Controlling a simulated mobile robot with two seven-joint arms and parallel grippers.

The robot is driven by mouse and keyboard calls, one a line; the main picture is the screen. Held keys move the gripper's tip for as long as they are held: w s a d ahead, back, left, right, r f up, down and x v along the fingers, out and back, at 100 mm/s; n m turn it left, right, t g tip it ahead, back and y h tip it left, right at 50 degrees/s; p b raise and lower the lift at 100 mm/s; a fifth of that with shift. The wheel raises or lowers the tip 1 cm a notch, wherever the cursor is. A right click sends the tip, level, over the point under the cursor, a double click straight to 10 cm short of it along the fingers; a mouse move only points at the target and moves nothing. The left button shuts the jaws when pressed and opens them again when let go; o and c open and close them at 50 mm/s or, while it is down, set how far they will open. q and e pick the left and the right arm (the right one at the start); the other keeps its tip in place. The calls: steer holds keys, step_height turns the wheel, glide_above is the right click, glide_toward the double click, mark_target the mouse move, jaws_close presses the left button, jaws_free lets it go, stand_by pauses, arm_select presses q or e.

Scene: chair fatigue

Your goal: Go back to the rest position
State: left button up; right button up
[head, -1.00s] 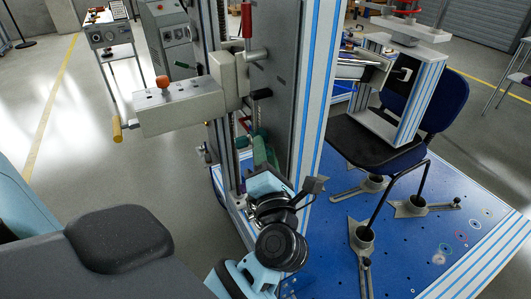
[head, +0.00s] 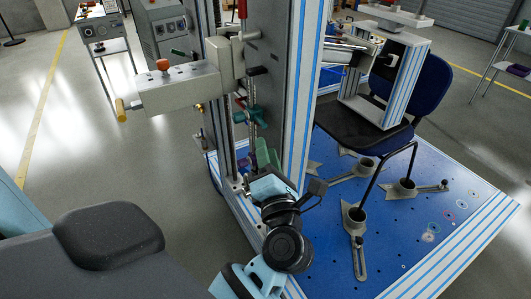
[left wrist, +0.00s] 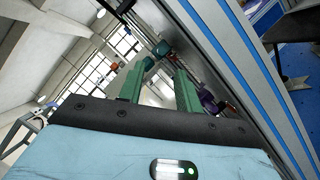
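My left gripper (head: 264,155) is low beside the tall metal column of the test machine (head: 310,100). Its two green fingers point up along the column, partly hidden behind the light-blue gripper body. In the left wrist view the fingers (left wrist: 162,88) are apart with nothing held between them. A teal handle (head: 245,114) on the machine is above the fingertips, with a visible gap. My right gripper is not in view.
A dark-blue chair (head: 425,85) stands on the blue base plate (head: 400,240), at the right, with metal clamps around it. A grey block with an orange knob (head: 163,64) juts left from the column. Grey floor is clear at the left.

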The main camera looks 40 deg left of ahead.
arm_select(q)
steer(key=shift+w+a, duration=0.1)
steer(key=shift+w, duration=0.05)
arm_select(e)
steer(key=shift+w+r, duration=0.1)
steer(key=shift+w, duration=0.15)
